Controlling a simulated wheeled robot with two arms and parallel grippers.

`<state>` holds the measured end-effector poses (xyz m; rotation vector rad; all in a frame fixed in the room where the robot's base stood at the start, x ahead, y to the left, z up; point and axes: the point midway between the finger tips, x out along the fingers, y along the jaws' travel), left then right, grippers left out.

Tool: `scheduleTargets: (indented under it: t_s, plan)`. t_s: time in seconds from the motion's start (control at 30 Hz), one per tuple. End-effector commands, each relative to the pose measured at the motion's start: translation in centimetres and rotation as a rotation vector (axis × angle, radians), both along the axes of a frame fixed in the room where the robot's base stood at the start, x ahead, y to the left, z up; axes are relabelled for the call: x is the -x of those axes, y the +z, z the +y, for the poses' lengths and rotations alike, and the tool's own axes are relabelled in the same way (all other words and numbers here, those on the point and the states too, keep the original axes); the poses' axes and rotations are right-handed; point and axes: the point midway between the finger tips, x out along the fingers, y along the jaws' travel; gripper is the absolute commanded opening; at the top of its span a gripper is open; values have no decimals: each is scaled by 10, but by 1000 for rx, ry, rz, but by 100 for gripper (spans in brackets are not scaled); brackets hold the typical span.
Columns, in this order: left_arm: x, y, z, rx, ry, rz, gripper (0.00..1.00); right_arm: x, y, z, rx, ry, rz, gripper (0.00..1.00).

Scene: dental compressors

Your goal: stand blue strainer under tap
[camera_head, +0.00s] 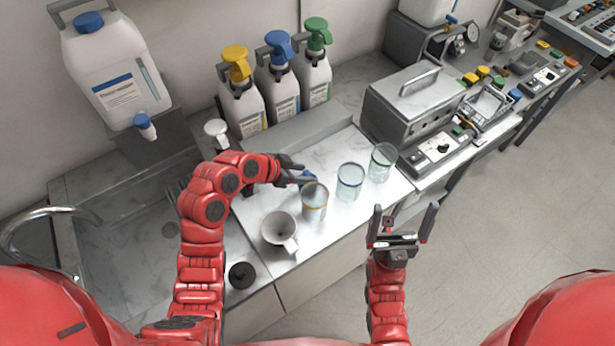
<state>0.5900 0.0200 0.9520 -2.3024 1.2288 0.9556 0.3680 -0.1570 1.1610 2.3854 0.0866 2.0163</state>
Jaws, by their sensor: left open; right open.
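The curved metal tap (45,216) arches over the sink (120,262) at the far left. My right gripper (402,216) is open and empty, pointing up in front of the counter's front edge.
A black round piece (241,275) lies left. Pump bottles (282,88) stand behind; a metal box (415,105) stands right.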

Motion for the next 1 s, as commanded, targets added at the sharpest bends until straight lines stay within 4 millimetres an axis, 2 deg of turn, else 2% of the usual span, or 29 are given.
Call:
scheduleTargets:
  t_s: [0.03, 0.2, 0.47, 0.73, 1.0]
  plan:
    - [0, -1, -5, -1, -4, 5, 48, 0, 10, 0, 0, 0, 0, 100]
    - [-8, -15, -14, 1, -1, 1, 48, 0, 13, 0, 0, 0, 0, 100]
    - [-10, -17, -14, 0, 1, -3, 48, 0, 13, 0, 0, 0, 0, 100]
    - [-9, -17, -14, 0, 1, -1, 0, 0, 13, 0, 0, 0, 0, 100]
    - [-9, -17, -14, 1, 0, -1, 0, 0, 13, 0, 0, 0, 0, 100]
